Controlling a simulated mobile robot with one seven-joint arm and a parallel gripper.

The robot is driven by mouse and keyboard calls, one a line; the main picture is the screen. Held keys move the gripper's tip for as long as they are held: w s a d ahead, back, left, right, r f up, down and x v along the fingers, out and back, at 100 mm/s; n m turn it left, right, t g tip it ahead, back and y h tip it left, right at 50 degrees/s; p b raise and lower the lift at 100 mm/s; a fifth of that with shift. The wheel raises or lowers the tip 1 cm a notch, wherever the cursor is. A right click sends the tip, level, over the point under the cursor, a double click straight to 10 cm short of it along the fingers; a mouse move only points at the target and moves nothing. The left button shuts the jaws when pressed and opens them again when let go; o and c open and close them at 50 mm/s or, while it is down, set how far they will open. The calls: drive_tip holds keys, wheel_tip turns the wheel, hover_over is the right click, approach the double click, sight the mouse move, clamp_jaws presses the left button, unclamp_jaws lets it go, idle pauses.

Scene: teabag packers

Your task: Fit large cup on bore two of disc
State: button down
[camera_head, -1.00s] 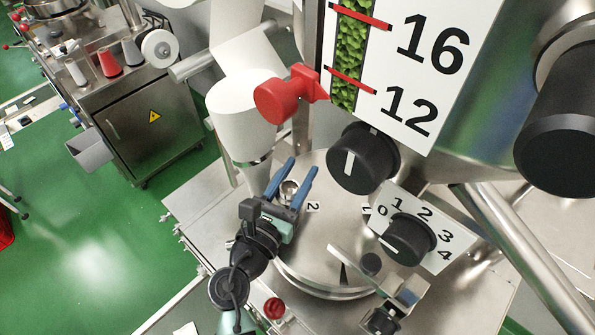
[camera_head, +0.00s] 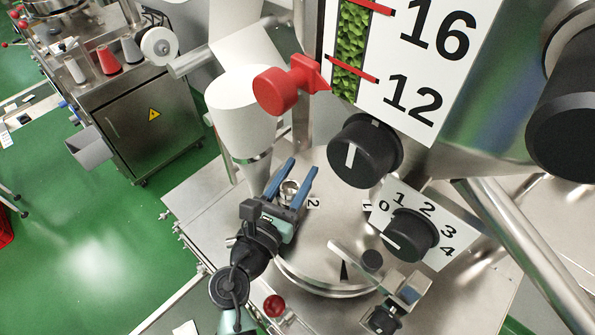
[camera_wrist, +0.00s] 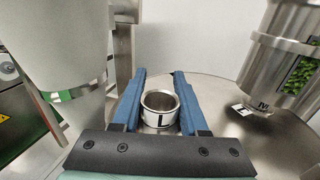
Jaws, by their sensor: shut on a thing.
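The large cup (camera_head: 289,189) is a short, shiny metal ring. In the wrist view the cup (camera_wrist: 160,108) stands upright with a black L on its front. My gripper (camera_head: 303,165) has its two blue fingers closed on either side of it; in the wrist view the gripper (camera_wrist: 160,76) shows both fingers along the cup's sides. The round metal disc (camera_head: 335,228) lies beneath, with the label 2 (camera_head: 313,203) just right of my fingers. Bore two is hidden by the cup and gripper. I cannot tell whether the cup is seated or just above the disc.
A white and metal funnel (camera_head: 242,110) stands close left of my fingers. A red knob (camera_head: 277,91), a black knob (camera_head: 364,150) and a numbered dial (camera_head: 410,235) sit above and right. A metal lever (camera_head: 352,257) crosses the disc's front right.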

drive_tip(key=shift+f+b, duration=0.35)
drive_tip(key=shift+f, duration=0.1)
drive_tip(key=c, duration=0.7)
unclamp_jaws()
drive_tip(key=shift+c, duration=0.2)
drive_tip(key=o, duration=0.4)
drive_tip(key=shift+f, duration=0.1)
drive_tip(key=shift+b+v, duration=2.1)
drive_tip(key=shift+v, duration=4.4)
